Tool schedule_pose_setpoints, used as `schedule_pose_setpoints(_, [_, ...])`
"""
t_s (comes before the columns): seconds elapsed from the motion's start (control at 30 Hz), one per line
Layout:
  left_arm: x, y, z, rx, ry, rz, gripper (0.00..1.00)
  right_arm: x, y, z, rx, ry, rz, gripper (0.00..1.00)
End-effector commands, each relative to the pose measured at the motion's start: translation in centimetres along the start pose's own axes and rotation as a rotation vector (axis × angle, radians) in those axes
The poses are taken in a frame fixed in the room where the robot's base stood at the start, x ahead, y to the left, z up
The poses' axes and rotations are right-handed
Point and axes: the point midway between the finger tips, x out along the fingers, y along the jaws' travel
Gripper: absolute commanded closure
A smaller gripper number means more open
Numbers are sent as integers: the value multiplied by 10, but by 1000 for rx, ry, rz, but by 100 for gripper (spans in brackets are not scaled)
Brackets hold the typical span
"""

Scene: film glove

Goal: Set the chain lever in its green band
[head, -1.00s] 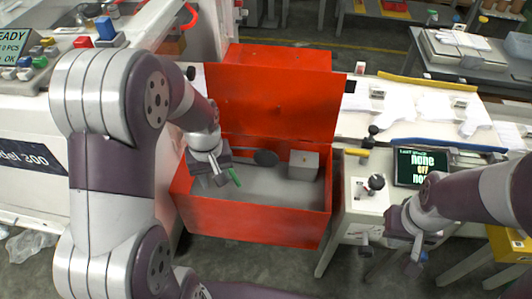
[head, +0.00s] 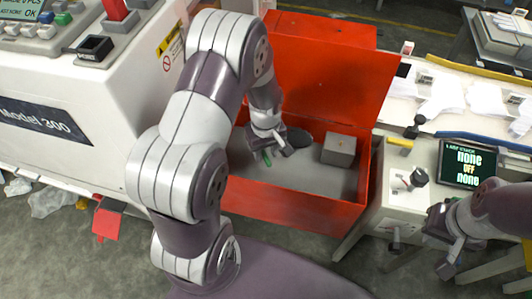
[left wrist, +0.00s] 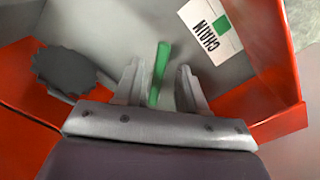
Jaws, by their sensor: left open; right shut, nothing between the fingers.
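The chain lever (left wrist: 160,72) shows as a slim green bar in the left wrist view, inside the open red box (head: 290,206). A white plate (left wrist: 207,42) marked CHAIN, with a green band (left wrist: 221,25), is on the grey surface at upper right. The lever stands apart from that band in the picture. My left gripper (left wrist: 159,85) is open, and the lever shows between its two fingers, without clear contact. In the head view the left gripper (head: 272,156) reaches down into the box, partly hiding the lever. My right gripper (head: 447,262) is shut and empty at the lower right.
A dark toothed disc (left wrist: 65,72) lies left of the left gripper. A grey block (head: 339,150) is in the box. The raised red lid (head: 335,75) stands behind. A screen (head: 468,164) and a black-knobbed control (head: 410,180) are to the right.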

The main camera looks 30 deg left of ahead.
Motion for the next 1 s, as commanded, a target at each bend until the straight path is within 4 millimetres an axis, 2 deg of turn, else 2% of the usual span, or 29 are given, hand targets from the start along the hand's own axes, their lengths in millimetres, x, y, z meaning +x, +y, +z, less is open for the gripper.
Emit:
schedule_pose_setpoints(0.1, [8, 0, 0, 0, 1, 1, 60, 1, 0, 0, 0, 0, 0, 100])
schedule_pose_setpoints(0.33, [8, 0, 0, 1, 1, 1, 60, 1, 0, 0, 0, 0, 0, 100])
schedule_pose_setpoints(0.37, [8, 0, 0, 1, 1, 1, 66, 1, 0, 0, 0, 0, 0, 100])
schedule_pose_setpoints(0.4, [8, 0, 0, 1, 1, 1, 79, 1, 0, 0, 0, 0, 0, 100])
schedule_pose_setpoints(0.47, [8, 0, 0, 1, 1, 1, 99, 1, 0, 0, 0, 0, 0, 100])
schedule_pose_setpoints(0.5, [8, 0, 0, 1, 1, 1, 100, 1, 0, 0, 0, 0, 0, 100])
schedule_pose_setpoints(0.8, [7, -1, 0, 19, 0, 0, 100, -2, 0, 0, 0, 0, 0, 100])
schedule_pose_setpoints(1.0, [5, -6, 0, 108, 0, 0, 100, -11, 0, -1, 0, 0, 0, 100])
